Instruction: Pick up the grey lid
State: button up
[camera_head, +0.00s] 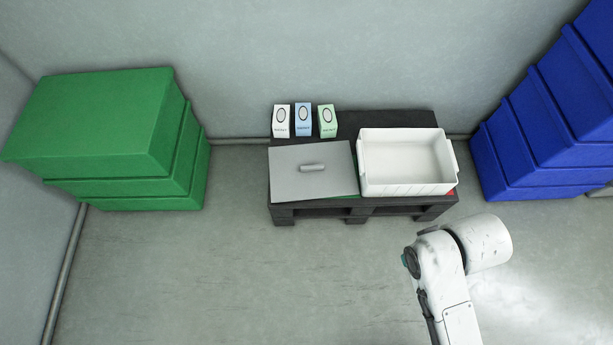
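The grey lid (290,177) is a flat rectangular plate with a short cylindrical handle (312,168) on top. It lies on the left part of a dark pallet (355,123), with its left corner close to the pallet's edge. A thin green edge shows by its lower right corner. My arm reaches in at the lower right, with a white link in front of the pallet. My gripper is not in view, so whether it is open or shut does not show.
An empty white bin (407,187) stands right of the lid, close beside it. White (281,121), blue (303,119) and green (327,121) cartons stand behind the lid. Green crates (95,120) are stacked left, blue crates (560,100) right. The floor in front is clear.

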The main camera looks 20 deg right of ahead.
aim_at(323, 170)
jog(key=i+j+z, duration=0.2)
jog(key=j, duration=0.15)
jog(key=i+j+z, duration=0.35)
jog(key=j, duration=0.4)
jog(key=i+j+z, duration=0.2)
jog(key=j, duration=0.25)
jog(key=i+j+z, duration=0.15)
jog(key=j, duration=0.25)
jog(key=j+z, duration=0.2)
jog(key=j, duration=0.25)
jog(key=i, duration=0.05)
